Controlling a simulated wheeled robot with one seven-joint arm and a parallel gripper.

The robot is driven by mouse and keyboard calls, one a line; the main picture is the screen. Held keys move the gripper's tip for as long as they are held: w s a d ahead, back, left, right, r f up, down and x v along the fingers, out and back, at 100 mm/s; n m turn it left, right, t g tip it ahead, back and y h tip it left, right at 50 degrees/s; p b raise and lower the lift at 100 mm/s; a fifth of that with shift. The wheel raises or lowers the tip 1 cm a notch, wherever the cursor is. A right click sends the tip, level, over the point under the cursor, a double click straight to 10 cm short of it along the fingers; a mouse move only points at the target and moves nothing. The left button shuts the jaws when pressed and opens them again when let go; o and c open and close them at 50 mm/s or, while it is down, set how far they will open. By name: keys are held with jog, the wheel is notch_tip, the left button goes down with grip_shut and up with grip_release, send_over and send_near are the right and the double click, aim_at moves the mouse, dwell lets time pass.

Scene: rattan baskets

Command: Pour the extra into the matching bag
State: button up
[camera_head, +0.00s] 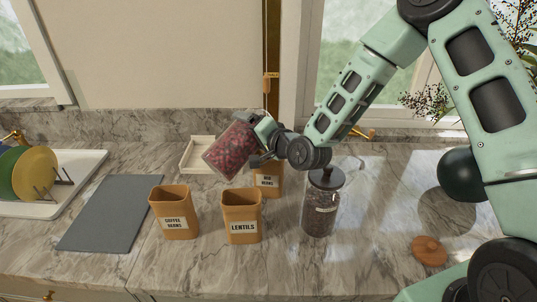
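My gripper (257,140) is shut on a clear container of red beans (230,150) and holds it tilted above the counter. Its open end is hard to make out. Three tan bags stand on the counter. The bag labelled coffee beans (173,208) is at the left, the lentils bag (241,213) is in the middle front. The red beans bag (267,180) is behind and to the right, below my gripper, which partly hides its top. No beans show in the air or on the counter.
A glass jar with a dark lid and dark contents (320,204) stands to the right of the bags. A round wooden lid (429,252) lies further right. A white tray (198,154), grey board (112,212) and dish rack with plates (62,198) are behind and left.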

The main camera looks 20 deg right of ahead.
jog(key=shift+w+f+m, duration=0.1)
jog(key=shift+f+m, duration=0.3)
jog(key=shift+f, duration=0.05)
dwell(2.3)
jog(key=shift+w+d+f+m+g+y+b, duration=0.1)
jog(key=shift+f+m+g+y+b, duration=0.05)
jog(key=shift+f+m+b, duration=0.3)
jog(key=shift+d+f+m+g+y+b, duration=0.15)
jog(key=shift+f+m+b, duration=0.1)
jog(key=shift+f, duration=0.3)
dwell(4.2)
